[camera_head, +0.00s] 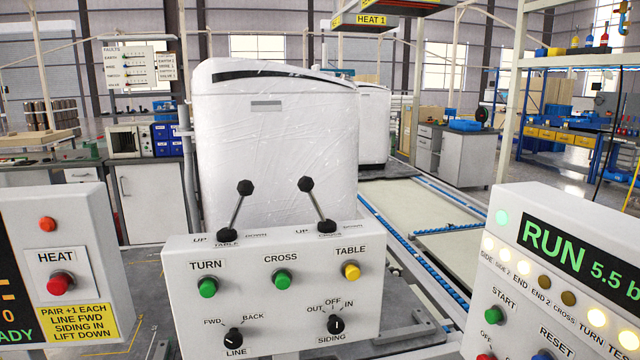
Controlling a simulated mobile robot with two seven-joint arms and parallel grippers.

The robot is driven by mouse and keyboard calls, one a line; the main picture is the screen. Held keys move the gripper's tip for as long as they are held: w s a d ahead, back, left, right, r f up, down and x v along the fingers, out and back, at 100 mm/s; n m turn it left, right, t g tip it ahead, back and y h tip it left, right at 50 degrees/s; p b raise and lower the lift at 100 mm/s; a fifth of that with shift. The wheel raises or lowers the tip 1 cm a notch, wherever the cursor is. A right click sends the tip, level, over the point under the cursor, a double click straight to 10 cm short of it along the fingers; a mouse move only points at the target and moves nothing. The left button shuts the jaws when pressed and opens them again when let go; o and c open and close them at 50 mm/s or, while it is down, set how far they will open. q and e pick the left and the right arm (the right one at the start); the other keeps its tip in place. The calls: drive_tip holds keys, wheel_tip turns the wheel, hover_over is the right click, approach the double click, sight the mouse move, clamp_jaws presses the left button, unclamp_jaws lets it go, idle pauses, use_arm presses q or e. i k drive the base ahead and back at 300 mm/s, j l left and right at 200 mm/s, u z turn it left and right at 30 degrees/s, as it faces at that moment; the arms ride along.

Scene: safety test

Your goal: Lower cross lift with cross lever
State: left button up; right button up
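A white control box (270,320) stands in front of me with two black-knobbed levers on top. The right lever (316,205) stands on a base whose small label seems to read CROSS, and it leans left, toward the UP mark. The left lever (237,210) stands on a base labelled TABLE and leans right, toward DOWN. On the box face are a green TURN button (207,288), a green CROSS button (282,278) and a yellow TABLE button (351,271). The cross lift itself cannot be made out for certain. Neither gripper is in view.
A film-wrapped white unit (275,150) stands behind the box. A conveyor with blue rails (415,255) runs back on the right. A HEAT box (70,270) stands at left. A panel with a RUN display (575,250) stands at right, with some lamps lit and some dim.

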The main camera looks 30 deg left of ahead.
sight(305, 184)
drive_tip(key=u, duration=1.1)
